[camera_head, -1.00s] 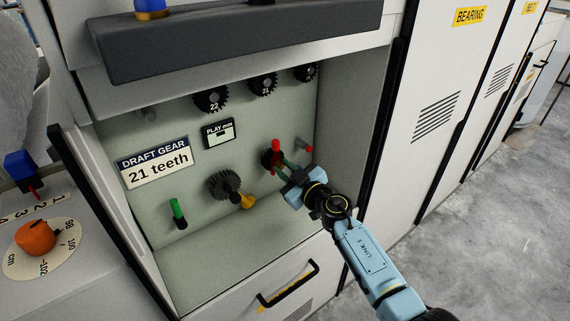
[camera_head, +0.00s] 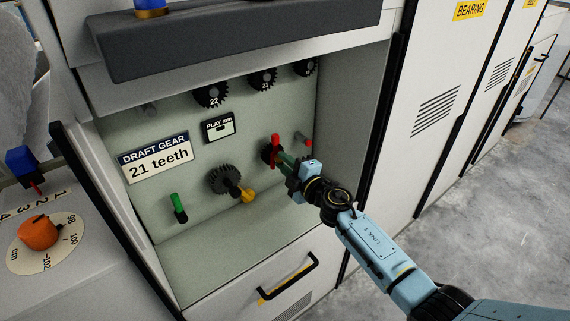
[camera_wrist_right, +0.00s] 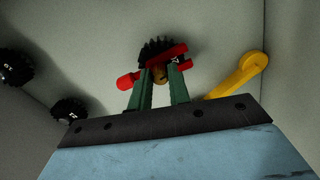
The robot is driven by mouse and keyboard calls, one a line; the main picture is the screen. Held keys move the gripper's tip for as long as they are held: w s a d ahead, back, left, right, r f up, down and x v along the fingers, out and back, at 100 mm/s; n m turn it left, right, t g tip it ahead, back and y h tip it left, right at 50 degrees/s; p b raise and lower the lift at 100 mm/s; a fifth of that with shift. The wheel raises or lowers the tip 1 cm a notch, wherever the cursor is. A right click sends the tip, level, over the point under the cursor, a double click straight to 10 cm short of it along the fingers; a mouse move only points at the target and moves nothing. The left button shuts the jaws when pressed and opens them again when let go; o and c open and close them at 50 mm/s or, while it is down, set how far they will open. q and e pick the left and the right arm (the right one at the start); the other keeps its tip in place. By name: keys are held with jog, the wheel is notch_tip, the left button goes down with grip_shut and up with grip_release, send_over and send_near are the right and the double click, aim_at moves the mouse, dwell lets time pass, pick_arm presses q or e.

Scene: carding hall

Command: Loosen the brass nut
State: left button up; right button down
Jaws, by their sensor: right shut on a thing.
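The brass nut (camera_wrist_right: 160,76) shows in the right wrist view in front of a dark toothed gear (camera_wrist_right: 156,50), with a red bar (camera_wrist_right: 165,61) across it. In the head view, the red bar (camera_head: 275,150) stands nearly upright at the right of the recess; the nut is mostly hidden there. My right gripper (camera_head: 281,162) reaches in from the right, its green fingers at the bar. In the wrist view, the fingers (camera_wrist_right: 160,80) stand on either side of the nut, shut on it. My left gripper is not in view.
A yellow lever (camera_wrist_right: 238,76) is beside the fingers. Another gear (camera_head: 223,179), a green handle (camera_head: 178,208) and a small red-tipped peg (camera_head: 303,139) are on the back wall. Numbered gears (camera_head: 211,96) hang above. The recess's right wall (camera_head: 350,110) is near my arm.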

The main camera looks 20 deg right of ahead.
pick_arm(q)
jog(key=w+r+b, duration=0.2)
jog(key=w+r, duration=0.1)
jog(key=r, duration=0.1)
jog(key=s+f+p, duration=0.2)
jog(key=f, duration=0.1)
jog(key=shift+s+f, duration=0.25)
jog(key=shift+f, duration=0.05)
pick_arm(e)
jog(key=n, duration=2.9)
jog(key=shift+n, duration=0.4)
